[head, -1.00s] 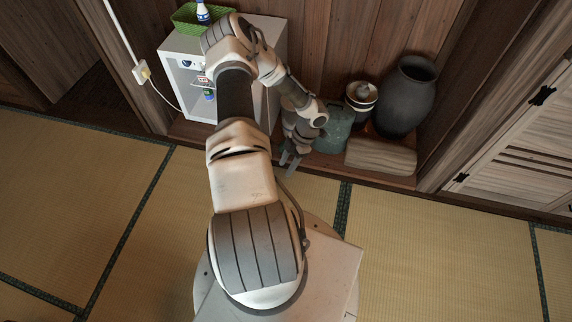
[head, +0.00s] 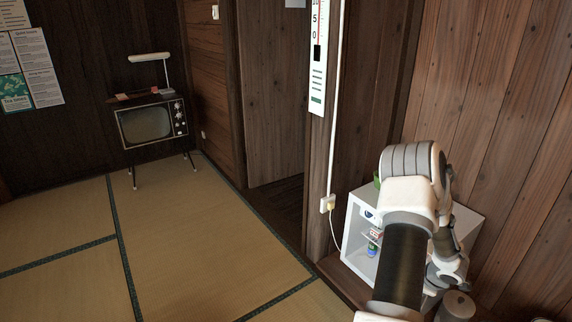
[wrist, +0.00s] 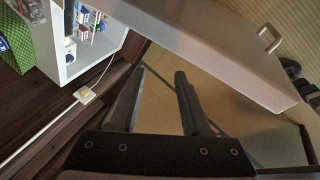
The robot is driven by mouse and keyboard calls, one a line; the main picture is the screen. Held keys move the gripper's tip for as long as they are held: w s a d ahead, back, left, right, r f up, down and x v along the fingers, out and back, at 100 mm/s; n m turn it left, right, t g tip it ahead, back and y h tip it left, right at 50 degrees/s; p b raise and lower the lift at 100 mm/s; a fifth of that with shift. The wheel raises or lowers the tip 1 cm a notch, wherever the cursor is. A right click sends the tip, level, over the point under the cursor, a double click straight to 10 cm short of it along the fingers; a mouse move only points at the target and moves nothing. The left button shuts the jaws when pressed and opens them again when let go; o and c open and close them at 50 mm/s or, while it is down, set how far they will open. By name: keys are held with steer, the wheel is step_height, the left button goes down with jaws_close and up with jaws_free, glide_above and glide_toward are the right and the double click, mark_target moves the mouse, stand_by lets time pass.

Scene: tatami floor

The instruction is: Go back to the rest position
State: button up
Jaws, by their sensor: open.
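My gripper (wrist: 160,78) is open in the wrist view, with nothing between its two dark fingers. Tatami floor shows beyond the fingertips. In the head view my arm (head: 405,250) rises at the lower right, and the gripper itself cannot be made out there. The arm partly covers a small white open-fronted cabinet (head: 356,238). The cabinet also shows at the upper left of the wrist view (wrist: 65,68), with several small items inside.
A pale panel with a handle (wrist: 215,45), apparently an open door, spans the wrist view close beyond the fingers. A cord runs to a wall outlet (head: 327,203). A television (head: 147,124) on legs stands far left. The tatami (head: 190,230) between is clear.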

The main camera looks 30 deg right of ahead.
steer(key=w+a+r+m+h, duration=0.1)
steer(key=w+a+r, duration=0.1)
steer(key=w+r, duration=0.35)
steer(key=w+a+r+m+t+h, duration=0.1)
steer(key=w+a+r+m+h, duration=0.1)
steer(key=r, duration=0.7)
steer(key=w+a+r+m+h, duration=0.1)
steer(key=w+a+r, duration=0.25)
steer(key=r, duration=0.45)
steer(key=s+a+r+m+y, duration=0.1)
steer(key=a+r, duration=0.3)
steer(key=a, duration=0.4)
steer(key=s+a+r+m, duration=0.2)
steer(key=a+r, duration=0.3)
steer(key=a, duration=0.2)
steer(key=s+a+r+m+y, duration=0.1)
steer(key=a+r, duration=0.3)
steer(key=a, duration=0.4)
steer(key=s+a+r+y, duration=0.1)
steer(key=s+a+y, duration=0.3)
steer(key=s+a, duration=1.05)
step_height(320, 180, up, 18)
steer(key=w+a+p, duration=0.1)
steer(key=w+p, duration=0.1)
steer(key=p, duration=1.5)
steer(key=shift+f, duration=0.15)
steer(key=shift+w, duration=0.1)
